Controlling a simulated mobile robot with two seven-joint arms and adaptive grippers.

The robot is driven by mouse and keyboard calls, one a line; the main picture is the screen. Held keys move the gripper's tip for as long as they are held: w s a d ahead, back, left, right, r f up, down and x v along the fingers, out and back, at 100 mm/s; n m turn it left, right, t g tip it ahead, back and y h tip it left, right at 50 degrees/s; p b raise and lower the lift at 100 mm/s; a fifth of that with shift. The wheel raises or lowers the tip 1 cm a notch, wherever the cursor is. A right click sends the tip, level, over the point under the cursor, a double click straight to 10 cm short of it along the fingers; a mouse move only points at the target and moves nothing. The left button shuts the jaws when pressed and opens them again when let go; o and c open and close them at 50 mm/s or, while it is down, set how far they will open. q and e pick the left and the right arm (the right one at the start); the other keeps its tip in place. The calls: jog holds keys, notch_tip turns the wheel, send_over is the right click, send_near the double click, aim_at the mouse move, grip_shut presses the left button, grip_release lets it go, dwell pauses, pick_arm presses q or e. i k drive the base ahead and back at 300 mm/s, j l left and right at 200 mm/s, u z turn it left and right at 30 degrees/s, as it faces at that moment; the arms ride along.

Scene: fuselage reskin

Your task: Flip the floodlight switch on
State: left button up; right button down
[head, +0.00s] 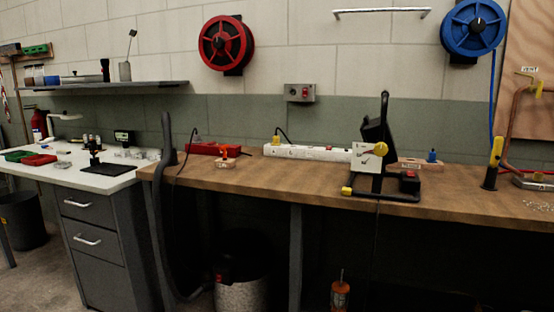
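A black floodlight (374,132) stands on a black frame on the wooden workbench, right of centre. It is tilted and shows no visible glow. A pale panel (366,157) with a yellow knob (380,149) is at its front. A black box with a red top (408,178) sits on the right of its base; it may be the switch, but its position is too small to tell. Neither of my grippers is in view.
The wooden workbench (290,185) has free room left of the floodlight. A white power strip (320,152) with a yellow plug lies behind. A grey wall box (299,93) with a red part hangs above. A yellow-handled tool (495,155) stands at right.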

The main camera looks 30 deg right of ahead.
aim_at(410, 174)
jog(key=z, duration=1.6)
